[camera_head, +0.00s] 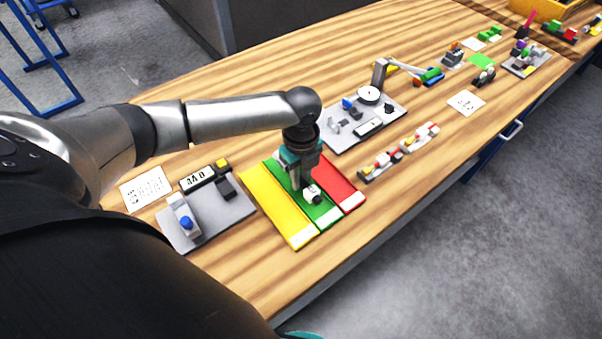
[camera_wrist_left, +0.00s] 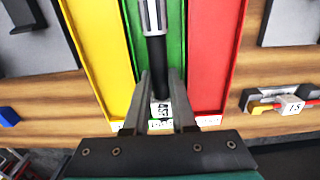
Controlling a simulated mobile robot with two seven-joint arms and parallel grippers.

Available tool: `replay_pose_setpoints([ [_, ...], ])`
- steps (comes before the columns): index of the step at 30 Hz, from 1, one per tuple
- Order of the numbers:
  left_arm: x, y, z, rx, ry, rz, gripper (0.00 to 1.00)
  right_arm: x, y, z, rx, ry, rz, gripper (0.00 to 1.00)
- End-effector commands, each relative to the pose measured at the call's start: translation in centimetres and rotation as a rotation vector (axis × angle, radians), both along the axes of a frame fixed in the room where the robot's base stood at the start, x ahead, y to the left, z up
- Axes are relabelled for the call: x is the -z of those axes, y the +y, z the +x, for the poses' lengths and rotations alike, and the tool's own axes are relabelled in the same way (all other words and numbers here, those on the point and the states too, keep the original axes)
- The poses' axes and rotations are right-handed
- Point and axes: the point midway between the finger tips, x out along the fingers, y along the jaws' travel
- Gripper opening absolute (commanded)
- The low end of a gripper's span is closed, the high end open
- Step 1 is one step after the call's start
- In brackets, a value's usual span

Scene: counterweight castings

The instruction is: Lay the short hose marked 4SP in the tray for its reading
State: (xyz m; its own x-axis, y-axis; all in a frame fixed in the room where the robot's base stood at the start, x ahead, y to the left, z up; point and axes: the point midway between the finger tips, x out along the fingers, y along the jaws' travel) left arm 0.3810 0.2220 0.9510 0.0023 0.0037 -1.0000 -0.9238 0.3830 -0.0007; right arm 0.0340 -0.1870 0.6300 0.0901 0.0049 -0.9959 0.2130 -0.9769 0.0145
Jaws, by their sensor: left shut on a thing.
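My left gripper (camera_head: 309,190) is shut on a short black hose (camera_wrist_left: 157,58) with a silver fitting (camera_wrist_left: 153,15) at one end. In the left wrist view, the fingers (camera_wrist_left: 160,98) close around the hose near a white label (camera_wrist_left: 162,108), too small to read. The hose is over or in the green tray (camera_head: 325,215); I cannot tell whether it touches the bottom. The green tray lies between a yellow tray (camera_head: 272,205) and a red tray (camera_head: 340,180). In the head view, the gripper hides most of the hose.
A grey station with a blue-buttoned device (camera_head: 185,222) and a display (camera_head: 197,179) stands left of the trays. A grey plate with a round dial (camera_head: 369,95) lies behind them. Bare wood is free along the front edge.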

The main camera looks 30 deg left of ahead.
Motion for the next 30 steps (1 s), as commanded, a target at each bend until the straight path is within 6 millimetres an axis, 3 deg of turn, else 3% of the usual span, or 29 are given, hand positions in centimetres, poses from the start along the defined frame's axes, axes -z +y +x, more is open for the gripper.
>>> replay_pose_setpoints([
  [30, -0.05, -0.06, 0.04, 0.001, -0.001, 0.0, 0.0, -0.81, -0.02, 0.12, 0.0, -0.002, -0.001, 0.57],
])
